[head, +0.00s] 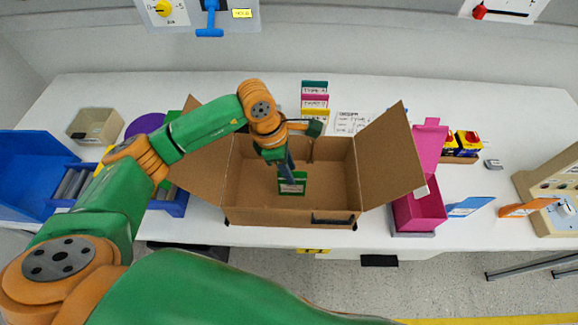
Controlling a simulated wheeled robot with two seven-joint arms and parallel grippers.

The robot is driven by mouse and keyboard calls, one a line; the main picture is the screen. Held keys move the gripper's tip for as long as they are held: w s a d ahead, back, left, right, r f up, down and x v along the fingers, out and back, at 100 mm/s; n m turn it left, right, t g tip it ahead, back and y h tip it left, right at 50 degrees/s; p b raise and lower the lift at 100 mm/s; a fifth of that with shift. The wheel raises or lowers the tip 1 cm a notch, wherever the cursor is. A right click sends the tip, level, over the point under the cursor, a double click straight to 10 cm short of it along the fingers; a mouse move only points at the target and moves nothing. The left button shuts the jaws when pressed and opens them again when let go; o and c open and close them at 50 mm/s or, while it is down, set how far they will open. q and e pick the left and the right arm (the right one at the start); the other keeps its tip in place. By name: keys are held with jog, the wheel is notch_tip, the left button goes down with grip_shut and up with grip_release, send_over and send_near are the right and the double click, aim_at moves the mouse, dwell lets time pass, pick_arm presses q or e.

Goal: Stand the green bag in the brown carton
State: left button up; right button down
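The brown carton (244,213) stands open on the white table, its side flaps spread outward. The green bag (292,187), with a white label, is inside the carton near its middle and looks upright. My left gripper (287,170) reaches down into the carton from above. Its dark fingers look close together and meet the bag's top edge, covering part of it. The contact between the bag's base and the carton floor is hard to make out. My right gripper is not in view.
Wall panels with a blue handle (210,20) and a red knob (479,12) hang above.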

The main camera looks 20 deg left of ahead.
pick_arm(q)
jog(key=shift+r, duration=0.1)
jog(key=b+v, duration=0.2)
jog(key=v, duration=1)
jog(key=shift+b, duration=0.4)
